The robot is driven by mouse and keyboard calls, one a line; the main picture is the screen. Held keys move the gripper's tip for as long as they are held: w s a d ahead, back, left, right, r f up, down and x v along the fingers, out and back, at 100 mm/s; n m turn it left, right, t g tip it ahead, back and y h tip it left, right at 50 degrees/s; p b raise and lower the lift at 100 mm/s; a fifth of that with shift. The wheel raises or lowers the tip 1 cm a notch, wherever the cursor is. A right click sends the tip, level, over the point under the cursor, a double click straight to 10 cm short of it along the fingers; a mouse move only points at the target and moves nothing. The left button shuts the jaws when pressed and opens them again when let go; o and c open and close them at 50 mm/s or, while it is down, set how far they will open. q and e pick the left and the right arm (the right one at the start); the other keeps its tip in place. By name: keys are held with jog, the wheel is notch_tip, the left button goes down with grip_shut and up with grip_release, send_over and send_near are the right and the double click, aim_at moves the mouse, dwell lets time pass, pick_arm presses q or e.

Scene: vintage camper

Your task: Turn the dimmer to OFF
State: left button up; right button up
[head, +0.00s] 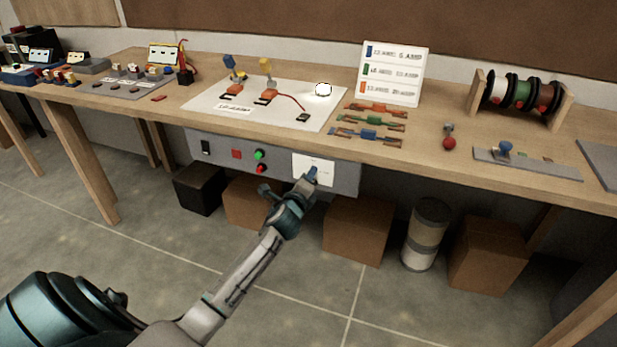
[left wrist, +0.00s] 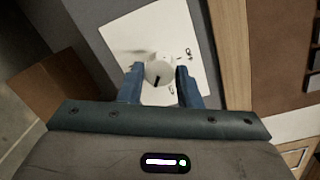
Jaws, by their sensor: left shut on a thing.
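The dimmer is a pale round knob (left wrist: 158,70) with a black pointer line, on a white plate (left wrist: 122,38). In the head view the plate (head: 325,177) sits at the right end of the grey panel under the bench edge, and my gripper hides the knob. My left gripper (head: 312,174) reaches up to the plate. In the left wrist view its blue fingers (left wrist: 159,87) stand on both sides of the knob, shut on it. The pointer runs toward the palm side in that view. The dial marks are too small to read. My right gripper is out of view.
The grey panel (head: 222,165) also carries a black switch (head: 205,147), a red square (head: 236,154), and green and red round buttons. A bright white lamp (head: 323,89) glows on the bench board. Cardboard boxes (head: 358,229) stand beneath the bench.

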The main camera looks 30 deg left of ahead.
pick_arm(q)
jog(key=shift+a+f+n+t+h+b, duration=0.1)
jog(key=shift+n+t+h+b, duration=0.2)
jog(key=shift+n+b, duration=3.85)
jog(key=shift+f+n+t+h, duration=0.15)
jog(key=shift+n+h, duration=0.25)
jog(key=shift+n, duration=7.75)
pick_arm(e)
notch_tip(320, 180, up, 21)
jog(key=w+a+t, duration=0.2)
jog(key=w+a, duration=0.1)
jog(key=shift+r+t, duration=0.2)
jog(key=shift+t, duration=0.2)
pick_arm(q)
jog(key=o, duration=1)
jog(key=shift+r, duration=0.1)
